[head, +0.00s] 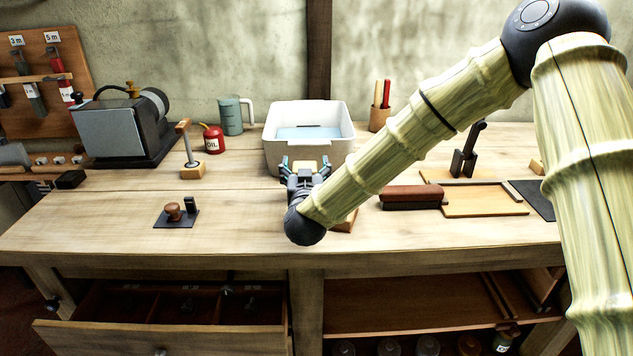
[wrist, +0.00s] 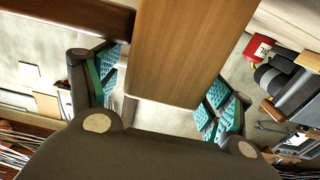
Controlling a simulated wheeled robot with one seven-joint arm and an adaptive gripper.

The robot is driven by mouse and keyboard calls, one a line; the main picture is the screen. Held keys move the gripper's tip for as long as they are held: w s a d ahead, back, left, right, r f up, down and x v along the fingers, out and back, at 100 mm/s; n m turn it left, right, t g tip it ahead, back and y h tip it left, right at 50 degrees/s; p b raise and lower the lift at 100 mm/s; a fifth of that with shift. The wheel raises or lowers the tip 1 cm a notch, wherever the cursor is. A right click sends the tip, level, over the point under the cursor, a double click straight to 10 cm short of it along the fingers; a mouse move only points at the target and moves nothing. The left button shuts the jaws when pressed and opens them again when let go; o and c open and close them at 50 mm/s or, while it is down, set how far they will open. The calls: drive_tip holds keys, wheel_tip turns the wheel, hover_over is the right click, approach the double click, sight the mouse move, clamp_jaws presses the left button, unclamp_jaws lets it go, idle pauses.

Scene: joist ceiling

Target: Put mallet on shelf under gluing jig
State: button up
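My gripper (head: 305,164) is above the workbench, in front of the white tub. A light wooden block is between its fingers, which I take to be part of the mallet (head: 306,168). In the wrist view the mallet (wrist: 190,45) fills the space between the teal finger pads, which sit close along its sides. Its other end runs out of that frame. A wooden board with a raised edge, probably the gluing jig (head: 485,208), lies on the bench at right. The shelf (head: 400,300) is the open level under the benchtop, at lower right.
The white tub (head: 310,155) stands behind my gripper. A reddish-brown block (head: 411,203) lies beside the jig. A drawer (head: 160,338) stands open at lower left. Several jars (head: 428,346) sit below the shelf. The front-left benchtop is mostly clear around a small stamp (head: 174,211).

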drive_tip(key=shift+w+a+f, duration=0.1)
drive_tip(key=shift+a, duration=0.05)
drive_tip(key=c, duration=1.3)
drive_tip(key=shift+o, duration=0.2)
drive_tip(key=shift+r, duration=0.2)
